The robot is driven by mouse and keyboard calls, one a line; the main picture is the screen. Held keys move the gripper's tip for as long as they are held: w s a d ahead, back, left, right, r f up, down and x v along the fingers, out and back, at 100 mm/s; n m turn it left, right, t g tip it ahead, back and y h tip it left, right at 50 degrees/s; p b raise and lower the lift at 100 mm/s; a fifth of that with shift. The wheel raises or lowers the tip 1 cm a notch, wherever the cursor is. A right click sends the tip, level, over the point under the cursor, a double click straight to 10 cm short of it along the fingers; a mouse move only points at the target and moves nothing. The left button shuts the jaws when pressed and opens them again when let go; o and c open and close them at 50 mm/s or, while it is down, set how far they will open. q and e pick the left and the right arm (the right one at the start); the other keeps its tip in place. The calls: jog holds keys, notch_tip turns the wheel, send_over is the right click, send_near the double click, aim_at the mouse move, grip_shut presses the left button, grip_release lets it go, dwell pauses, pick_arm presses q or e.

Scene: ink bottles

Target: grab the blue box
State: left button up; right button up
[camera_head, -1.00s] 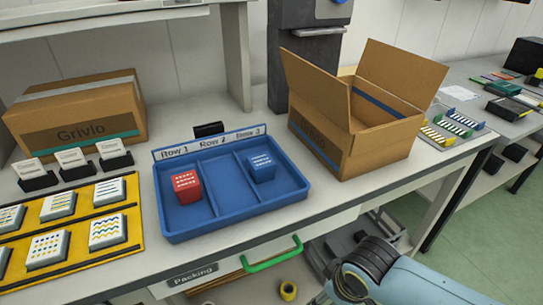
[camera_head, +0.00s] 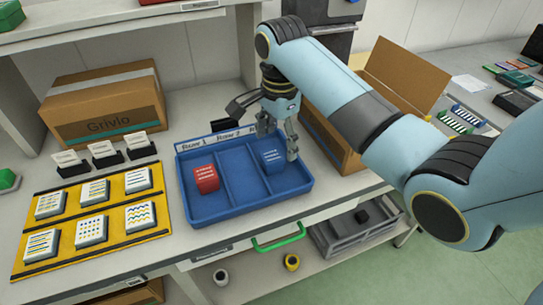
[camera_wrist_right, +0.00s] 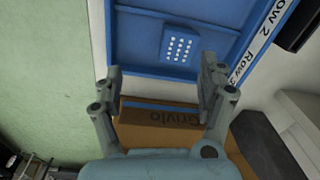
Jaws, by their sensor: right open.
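The blue box (camera_head: 273,162), a small cube with white marks, sits in the right compartment of the blue tray (camera_head: 232,208). It also shows in the wrist view (camera_wrist_right: 180,45), beyond my fingertips. My right gripper (camera_head: 279,143) is above the right end of the tray, close to the blue box and partly in front of it. Its fingers are spread with nothing between them; the wrist view shows the gap (camera_wrist_right: 163,72). Whether a finger touches the box I cannot tell. A red box (camera_head: 205,179) sits in the left compartment. My left gripper is out of view.
An open cardboard box (camera_head: 335,150) stands right of the tray, partly behind my right arm. A closed carton (camera_head: 105,112) stands at the back left. A yellow board (camera_head: 150,224) with several white tiles lies left of the tray.

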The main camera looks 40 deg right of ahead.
aim_at(272, 156)
jog(key=shift+w+d+r+m, duration=0.1)
jog(key=shift+w+r+m, duration=0.25)
jog(key=shift+w+m, duration=0.3)
jog(key=shift+w+r+m, duration=0.3)
jog(key=shift+w+m, duration=0.25)
jog(key=shift+w, duration=0.05)
jog(key=f, duration=1)
jog(key=shift+w+d+f, duration=0.1)
jog(key=shift+w+f, duration=0.05)
jog(key=shift+w, duration=0.05)
jog(key=c, duration=1.3)
